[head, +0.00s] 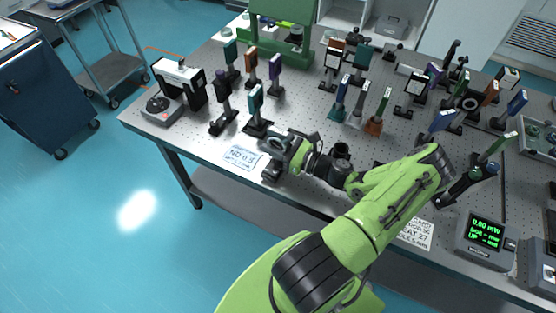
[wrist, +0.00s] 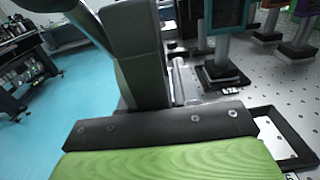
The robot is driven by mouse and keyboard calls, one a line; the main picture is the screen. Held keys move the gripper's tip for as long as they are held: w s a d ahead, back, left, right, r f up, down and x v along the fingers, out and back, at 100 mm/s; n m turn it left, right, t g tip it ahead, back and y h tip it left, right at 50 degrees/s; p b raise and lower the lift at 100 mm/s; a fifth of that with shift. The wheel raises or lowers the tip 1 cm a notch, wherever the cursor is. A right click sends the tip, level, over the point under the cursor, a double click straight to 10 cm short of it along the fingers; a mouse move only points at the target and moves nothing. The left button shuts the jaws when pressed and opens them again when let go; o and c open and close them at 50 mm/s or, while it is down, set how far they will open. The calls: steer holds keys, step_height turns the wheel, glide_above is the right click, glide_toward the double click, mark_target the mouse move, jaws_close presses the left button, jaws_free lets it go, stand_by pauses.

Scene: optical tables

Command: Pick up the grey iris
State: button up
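A small grey ring-shaped piece (head: 278,143), which looks like the grey iris, shows near the front edge of the optical table (head: 200,160). My gripper (head: 284,158) is right at it, reaching in from the right. The wrist view shows a large dark grey upright body (wrist: 142,55) close to the camera, beyond the dark bar of my gripper. I cannot tell whether this body is a finger or part of the iris. The fingertips and any contact are hidden, so I cannot tell if the gripper is open or shut.
A teal plate on a post (head: 256,101) stands just behind my gripper, with several other posted optics around it. A white printed card (head: 243,158) lies to the left. A power meter (head: 485,238) stands at the right front.

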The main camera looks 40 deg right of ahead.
jaws_close()
stand_by(1.1)
